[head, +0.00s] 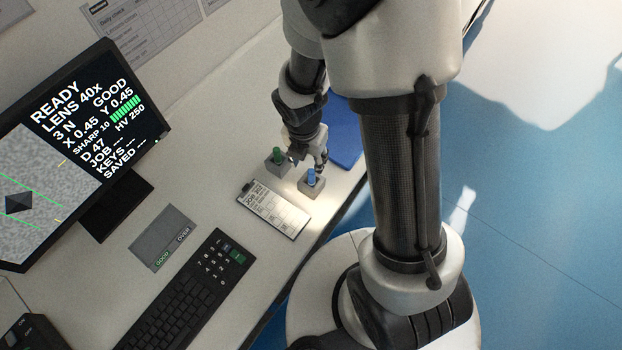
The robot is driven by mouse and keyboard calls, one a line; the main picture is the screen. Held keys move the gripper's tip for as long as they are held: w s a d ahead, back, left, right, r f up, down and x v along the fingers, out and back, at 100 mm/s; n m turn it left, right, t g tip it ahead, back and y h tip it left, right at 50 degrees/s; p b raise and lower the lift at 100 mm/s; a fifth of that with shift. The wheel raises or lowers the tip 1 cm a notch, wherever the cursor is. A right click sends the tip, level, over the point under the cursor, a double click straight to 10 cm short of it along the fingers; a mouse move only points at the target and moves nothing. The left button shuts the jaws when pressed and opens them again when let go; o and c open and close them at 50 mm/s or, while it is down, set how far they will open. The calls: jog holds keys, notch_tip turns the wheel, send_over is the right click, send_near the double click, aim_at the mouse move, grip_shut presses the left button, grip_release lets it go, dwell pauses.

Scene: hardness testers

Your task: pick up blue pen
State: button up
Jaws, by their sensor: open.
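The blue pen (311,177) stands upright in a small grey holder block (309,188) near the front edge of the white bench. My gripper (318,165) is open, just above and behind the blue pen, its fingers close to the pen's top. I cannot tell whether a finger touches the pen. A green pen (278,155) stands in a second grey block (276,166) to the left, beside my gripper.
A lit clipboard sheet (274,209) lies in front of the holders. A blue mat (346,135) lies behind them at the right. A keyboard (180,292), a grey good/over pad (163,238) and a monitor (85,140) occupy the left. The bench edge (318,243) is close by.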

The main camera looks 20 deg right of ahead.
aim_at(311, 171)
notch_tip(311, 171, down, 3)
jog(key=shift+w+d+r+b, duration=0.1)
jog(key=shift+w+r+b, duration=0.05)
jog(key=shift+b, duration=0.3)
jog(key=f+b, duration=0.2)
jog(key=f, duration=0.1)
jog(key=f+b, duration=0.2)
jog(key=shift+d+f, duration=0.1)
jog(key=shift+d, duration=0.25)
jog(key=c, duration=1)
